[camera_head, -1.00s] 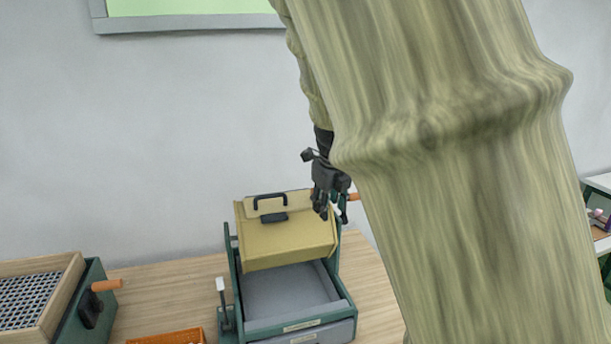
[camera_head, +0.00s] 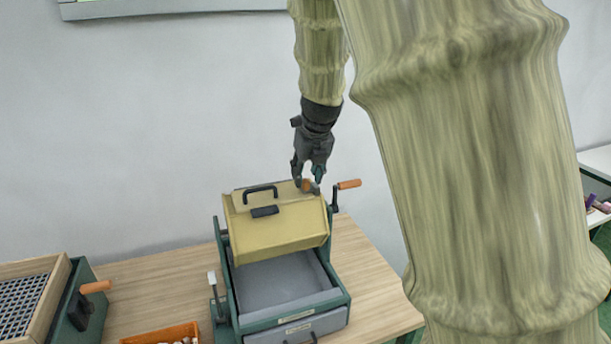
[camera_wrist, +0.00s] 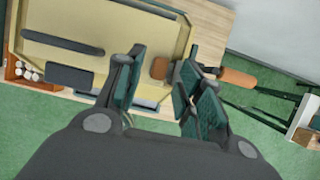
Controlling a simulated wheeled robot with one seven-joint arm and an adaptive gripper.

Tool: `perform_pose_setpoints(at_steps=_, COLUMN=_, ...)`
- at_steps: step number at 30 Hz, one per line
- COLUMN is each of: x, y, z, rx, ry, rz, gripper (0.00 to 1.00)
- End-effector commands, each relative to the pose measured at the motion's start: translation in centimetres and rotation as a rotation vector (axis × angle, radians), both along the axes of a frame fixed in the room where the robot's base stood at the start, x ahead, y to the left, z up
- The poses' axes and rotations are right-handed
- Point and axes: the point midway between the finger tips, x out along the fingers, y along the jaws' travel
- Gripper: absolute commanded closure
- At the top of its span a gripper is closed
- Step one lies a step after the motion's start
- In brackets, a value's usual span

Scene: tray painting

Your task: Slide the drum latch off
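The tan drum (camera_head: 275,235) sits in a green frame (camera_head: 337,297) on the table. Its top carries a black handle (camera_head: 260,190), a small dark block (camera_head: 265,211) and, at the right, a small brown knob (camera_head: 306,186). I cannot tell for sure which small part is the latch. My gripper (camera_head: 307,183) points down at the drum's right end, close to the knob. In the wrist view its fingers (camera_wrist: 160,82) are open, and the brown knob (camera_wrist: 160,67) shows in the gap between them. I cannot tell whether they touch it.
An orange crank handle (camera_head: 349,184) sticks out right of the drum, close to my gripper. A grey drawer or tray (camera_head: 285,285) lies below the drum. An orange bin (camera_head: 160,335) and a mesh sieve (camera_head: 25,300) stand left. Bare table (camera_head: 375,280) shows at right.

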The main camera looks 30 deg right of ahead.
Motion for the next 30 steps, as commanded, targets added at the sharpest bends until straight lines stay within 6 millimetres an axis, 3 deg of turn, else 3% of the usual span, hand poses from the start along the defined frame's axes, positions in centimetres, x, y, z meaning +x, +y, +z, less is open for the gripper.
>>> perform_pose_setpoints(at_steps=6, x=0.8, y=-0.1, z=-1.7, rx=0.000, ry=0.000, rz=0.002, gripper=0.62)
perform_pose_setpoints(at_steps=17, x=0.9, y=-0.1, z=-2.1, rx=-0.001, ry=-0.001, rz=0.002, gripper=0.62)
perform_pose_setpoints(at_steps=24, x=0.9, y=-0.1, z=-2.1, rx=-0.001, ry=-0.001, rz=0.002, gripper=1.00)
perform_pose_setpoints(at_steps=30, x=0.9, y=-0.1, z=-2.1, rx=-0.002, ry=-0.001, rz=0.001, gripper=1.00)
